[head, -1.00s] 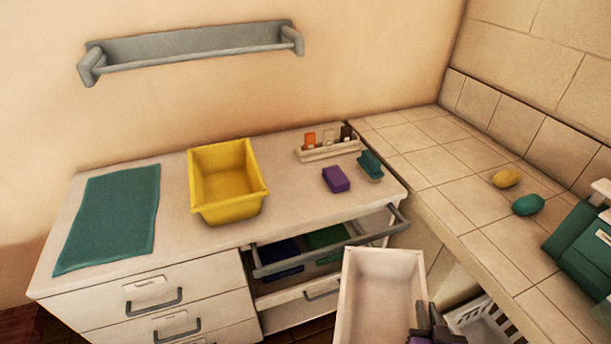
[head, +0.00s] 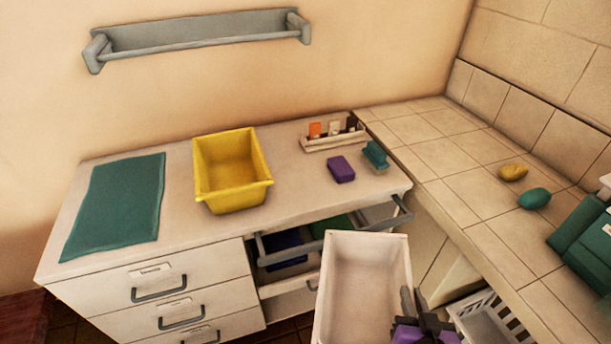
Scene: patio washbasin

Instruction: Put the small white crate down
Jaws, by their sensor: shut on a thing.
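The small white crate (head: 368,248) is held in the air at the bottom centre of the head view, in front of the drawer unit. It is empty and its open top faces me. My gripper (head: 418,318), dark with purple parts, is shut on the crate's right side near the bottom edge of the picture. The crate's near end is cut off by the frame. The crate hides part of the open drawer (head: 283,242) behind it, where blue and green things lie.
On the white counter (head: 180,220) are a teal cloth (head: 115,205), a yellow tub (head: 232,175), a purple block (head: 341,169), a teal brush-like thing (head: 375,155) and a rack (head: 334,136). Bare counter lies between cloth and tub. A slatted white basket (head: 490,322) stands below the tiled ledge (head: 475,200).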

